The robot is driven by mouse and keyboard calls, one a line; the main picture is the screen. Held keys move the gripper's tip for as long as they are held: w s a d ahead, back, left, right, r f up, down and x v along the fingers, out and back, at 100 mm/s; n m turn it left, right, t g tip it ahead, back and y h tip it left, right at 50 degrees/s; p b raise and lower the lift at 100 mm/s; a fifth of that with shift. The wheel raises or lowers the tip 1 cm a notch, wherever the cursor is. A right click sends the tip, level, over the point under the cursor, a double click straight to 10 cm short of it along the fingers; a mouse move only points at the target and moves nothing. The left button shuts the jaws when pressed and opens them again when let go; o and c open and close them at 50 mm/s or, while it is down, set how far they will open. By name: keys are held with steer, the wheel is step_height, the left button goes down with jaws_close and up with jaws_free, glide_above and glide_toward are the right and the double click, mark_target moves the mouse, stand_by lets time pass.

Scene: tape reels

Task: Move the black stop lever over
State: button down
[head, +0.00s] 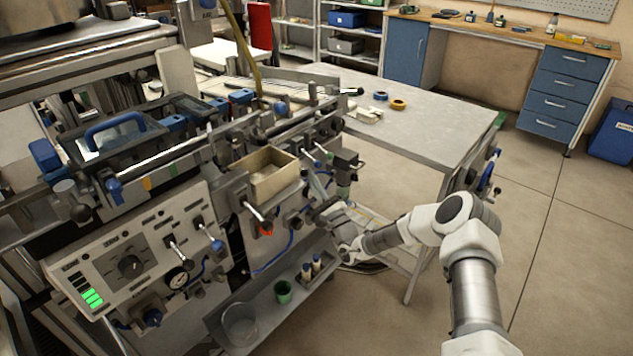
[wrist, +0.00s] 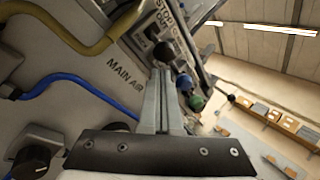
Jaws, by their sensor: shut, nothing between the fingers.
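A black ball knob (wrist: 163,52), apparently of the stop lever, shows in the wrist view beside a partly hidden label reading STOP and OUT. My gripper (wrist: 160,72) is shut and empty. Its fingertips overlap the lower side of the knob in that view; I cannot tell whether they touch it. The lever's shaft is mostly hidden behind the fingers. In the head view my gripper (head: 314,185) reaches up against the machine's right side, and the black lever cannot be made out clearly there.
A blue knob (wrist: 184,82) and a green knob (wrist: 196,103) sit close right of the fingers. A yellow hose (wrist: 75,42) and a blue hose (wrist: 75,82) run along the panel on the left. A wooden tray (head: 265,183) and grey table (head: 430,125) flank the gripper.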

steer(key=shift+s+a+r, duration=0.1)
steer(key=shift+s+r, duration=0.05)
steer(key=shift+s, duration=0.2)
steer(key=shift+r, duration=0.15)
steer(key=shift+s+r+p, duration=0.1)
steer(key=shift+r+p, duration=0.1)
steer(key=shift+p, duration=0.65)
